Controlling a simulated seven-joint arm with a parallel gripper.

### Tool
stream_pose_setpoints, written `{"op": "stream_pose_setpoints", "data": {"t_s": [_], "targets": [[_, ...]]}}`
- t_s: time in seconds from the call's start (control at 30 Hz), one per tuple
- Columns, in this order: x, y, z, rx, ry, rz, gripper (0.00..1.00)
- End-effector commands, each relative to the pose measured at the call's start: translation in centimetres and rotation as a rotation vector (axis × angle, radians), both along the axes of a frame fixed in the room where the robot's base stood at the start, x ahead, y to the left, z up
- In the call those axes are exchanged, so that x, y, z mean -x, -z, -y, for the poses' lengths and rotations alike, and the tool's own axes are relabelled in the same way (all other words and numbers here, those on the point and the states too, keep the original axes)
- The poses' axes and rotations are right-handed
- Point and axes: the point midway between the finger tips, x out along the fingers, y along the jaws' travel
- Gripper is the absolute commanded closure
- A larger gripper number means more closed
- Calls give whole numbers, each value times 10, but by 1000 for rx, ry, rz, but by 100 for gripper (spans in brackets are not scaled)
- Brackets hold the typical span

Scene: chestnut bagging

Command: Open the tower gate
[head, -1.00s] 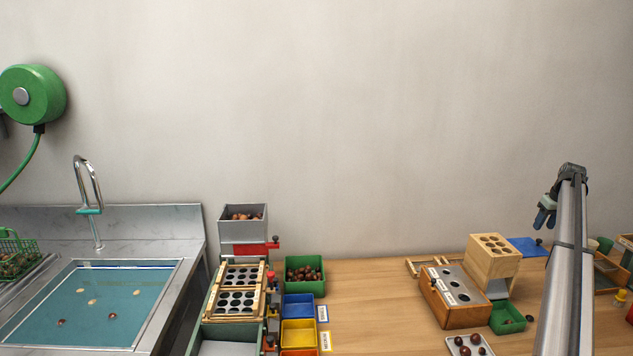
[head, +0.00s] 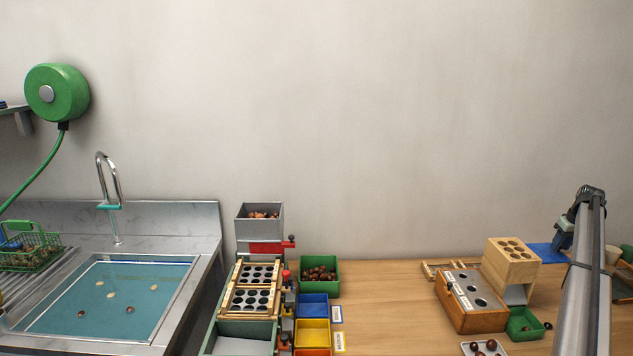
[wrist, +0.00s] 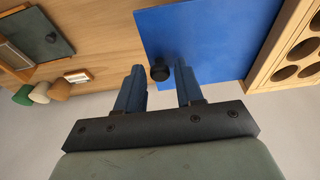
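The wooden tower (head: 512,262) with several round holes in its top stands on the right of the bench. A flat blue plate (head: 541,250), which looks like its gate, lies beside it. In the wrist view, the blue plate (wrist: 205,35) has a small black knob (wrist: 159,70), and part of the tower's holed face (wrist: 296,52) shows at the right. My gripper (wrist: 160,72) is open, its two blue fingers apart on either side of the knob. I cannot tell whether they touch it. In the head view, my gripper (head: 562,232) is partly hidden by my arm.
A wooden box with a grey holed top (head: 470,312) and a green tray (head: 525,324) stand by the tower. At left are a grey hopper (head: 259,230) with a red slide (head: 266,247), coloured bins and a sink (head: 110,290). The middle bench (head: 385,300) is clear.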

Motion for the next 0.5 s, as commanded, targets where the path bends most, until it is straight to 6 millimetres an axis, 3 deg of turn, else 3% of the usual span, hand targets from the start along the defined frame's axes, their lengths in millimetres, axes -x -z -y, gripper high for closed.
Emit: {"op": "stream_pose_setpoints", "data": {"t_s": [0.33, 0.5], "targets": [[0, 0, 0, 0, 0, 0, 96], [0, 0, 3, 0, 0, 0, 96]]}}
